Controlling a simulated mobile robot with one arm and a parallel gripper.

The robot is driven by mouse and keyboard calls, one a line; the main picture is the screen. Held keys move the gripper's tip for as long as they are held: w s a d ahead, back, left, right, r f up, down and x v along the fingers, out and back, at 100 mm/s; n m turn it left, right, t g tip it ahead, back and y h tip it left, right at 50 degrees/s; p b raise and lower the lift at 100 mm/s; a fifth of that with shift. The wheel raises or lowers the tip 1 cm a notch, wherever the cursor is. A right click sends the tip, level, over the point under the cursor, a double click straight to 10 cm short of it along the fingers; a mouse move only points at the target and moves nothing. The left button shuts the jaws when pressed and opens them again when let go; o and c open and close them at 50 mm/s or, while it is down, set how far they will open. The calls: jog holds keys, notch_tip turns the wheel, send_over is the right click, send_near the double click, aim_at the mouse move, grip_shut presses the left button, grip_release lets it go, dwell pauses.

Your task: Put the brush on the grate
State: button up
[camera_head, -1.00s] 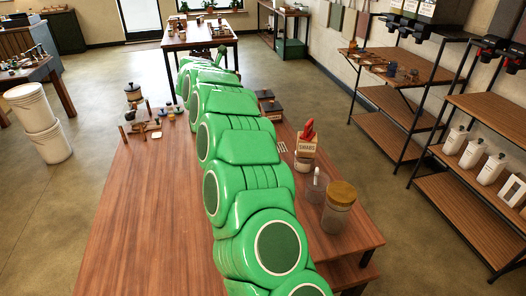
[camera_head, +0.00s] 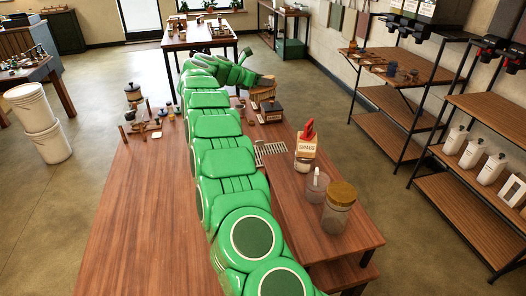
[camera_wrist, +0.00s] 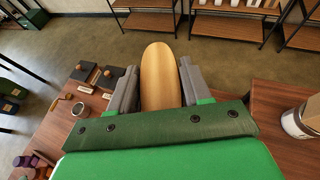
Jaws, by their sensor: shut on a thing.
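The brush (camera_wrist: 160,72) shows in the wrist view as an oval of pale wood between the two grey fingers of my gripper (camera_wrist: 158,88). My gripper is shut on it. In the head view the brush (camera_head: 263,95) is a small tan shape below my gripper (camera_head: 265,81), over the far right part of the table. The grate (camera_head: 270,149) is a small metal rack of bars on the table, nearer than the brush and beside my green arm. My arm may hide its left end. I cannot make out the grate in the wrist view.
Dark boxes (camera_head: 270,109) stand on the table beyond the grate. A labelled tub with red items (camera_head: 306,152), a clear container (camera_head: 317,184) and a lidded jar (camera_head: 338,210) stand nearer on the right.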

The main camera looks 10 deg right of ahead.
jog(key=shift+d+f, duration=0.1)
jog(key=shift+d, duration=0.05)
send_over(263, 153)
jog(key=f, duration=1.8)
jog(key=s+f, duration=0.1)
jog(key=f, duration=0.8)
jog(key=shift+f, duration=0.35)
jog(key=shift+f, duration=0.15)
jog(key=o, duration=1.1)
